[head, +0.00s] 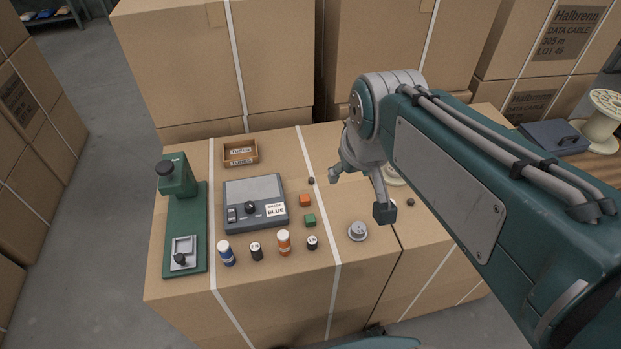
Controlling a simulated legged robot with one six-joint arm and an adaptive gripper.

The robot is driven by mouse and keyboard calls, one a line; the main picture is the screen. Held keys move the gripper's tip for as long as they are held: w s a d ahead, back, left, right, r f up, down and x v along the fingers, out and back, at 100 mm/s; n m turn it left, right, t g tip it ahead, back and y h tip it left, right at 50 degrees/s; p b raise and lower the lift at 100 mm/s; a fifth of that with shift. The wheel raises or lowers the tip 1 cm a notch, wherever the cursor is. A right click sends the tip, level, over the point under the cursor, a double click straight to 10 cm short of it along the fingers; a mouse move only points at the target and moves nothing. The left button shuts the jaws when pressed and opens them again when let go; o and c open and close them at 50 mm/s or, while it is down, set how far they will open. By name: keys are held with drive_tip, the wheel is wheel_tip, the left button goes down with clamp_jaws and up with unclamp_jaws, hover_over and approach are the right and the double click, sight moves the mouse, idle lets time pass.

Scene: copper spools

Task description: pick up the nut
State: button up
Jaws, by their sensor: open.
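Two small dark pieces lie on the cardboard box top, and either could be the nut. One dark piece (311,181) is just left of my gripper, near the white strap. The other dark piece (411,202) is to the right of my gripper, close to my arm. Both are too small to tell their shape. My gripper (359,194) is above the box top with its two fingers spread apart and nothing visible between them. Its height above the surface is hard to judge.
A grey round part (358,231) and orange (305,200) and green (310,220) cubes lie near my gripper. Further left are a grey device (255,188), a small wooden tray (240,163), several small cylinders and a green press (185,230). Tall cartons (230,60) stand behind.

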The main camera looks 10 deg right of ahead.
drive_tip(key=w+f+n+g, duration=0.1)
drive_tip(key=w+f, duration=0.1)
drive_tip(key=w, duration=0.7)
drive_tip(key=n+g, duration=0.2)
drive_tip(key=g, duration=0.1)
hover_over(311, 179)
drive_tip(key=f, duration=2.4)
drive_tip(key=shift+w+a+f, duration=0.15)
drive_tip(key=shift+a+f, duration=0.25)
drive_tip(key=f, duration=0.4)
drive_tip(key=shift+d+f, duration=0.1)
drive_tip(key=shift+d, duration=0.3)
drive_tip(key=shift+f, duration=0.5)
clamp_jaws()
